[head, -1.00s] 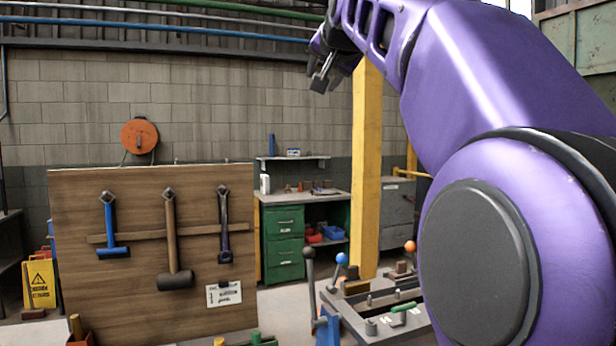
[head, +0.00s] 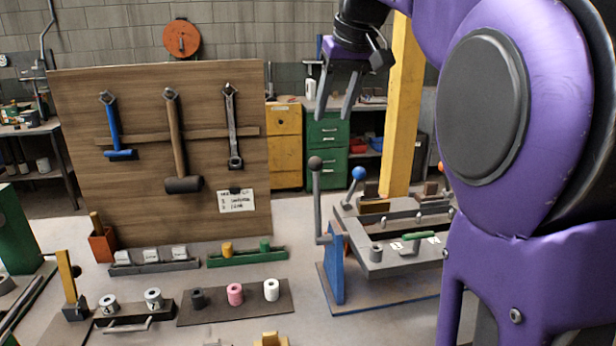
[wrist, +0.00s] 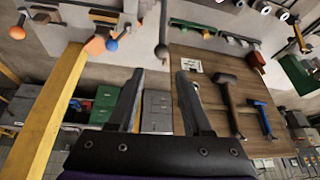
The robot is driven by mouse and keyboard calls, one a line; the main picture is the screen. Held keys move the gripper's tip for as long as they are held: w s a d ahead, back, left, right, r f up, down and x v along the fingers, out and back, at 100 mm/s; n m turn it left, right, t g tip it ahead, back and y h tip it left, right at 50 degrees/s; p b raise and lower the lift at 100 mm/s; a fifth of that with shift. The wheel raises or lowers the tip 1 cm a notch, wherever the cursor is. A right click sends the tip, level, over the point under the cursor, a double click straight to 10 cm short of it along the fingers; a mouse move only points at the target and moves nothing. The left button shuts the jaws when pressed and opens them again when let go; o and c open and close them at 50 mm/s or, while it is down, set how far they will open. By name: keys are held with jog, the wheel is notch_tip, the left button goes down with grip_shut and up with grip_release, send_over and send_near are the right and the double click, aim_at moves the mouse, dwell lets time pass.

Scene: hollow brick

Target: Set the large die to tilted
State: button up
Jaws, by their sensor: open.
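I cannot tell which thing is the large die. My gripper (head: 334,112) is open and empty, high up in front of the green cabinet, well apart from these pieces. In the wrist view its two fingers (wrist: 160,76) are spread with nothing between them.
A lever bench (head: 385,262) with a dark-knobbed lever (head: 316,195) and a blue-ball lever (head: 356,185) stands below my gripper. A wooden tool board (head: 215,150) stands at left. A yellow post (head: 402,120) rises behind the bench.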

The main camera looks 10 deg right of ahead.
aim_at(318, 178)
jog(key=shift+n+g, duration=0.3)
jog(key=b+x, duration=0.1)
jog(key=x, duration=0.5)
jog(key=b+x, duration=0.1)
jog(key=x, duration=0.5)
jog(key=s+b+x, duration=0.1)
jog(key=b+x, duration=0.1)
jog(key=x, duration=0.4)
jog(key=shift+w+a+f, duration=0.15)
jog(key=shift+f, duration=0.3)
grip_shut()
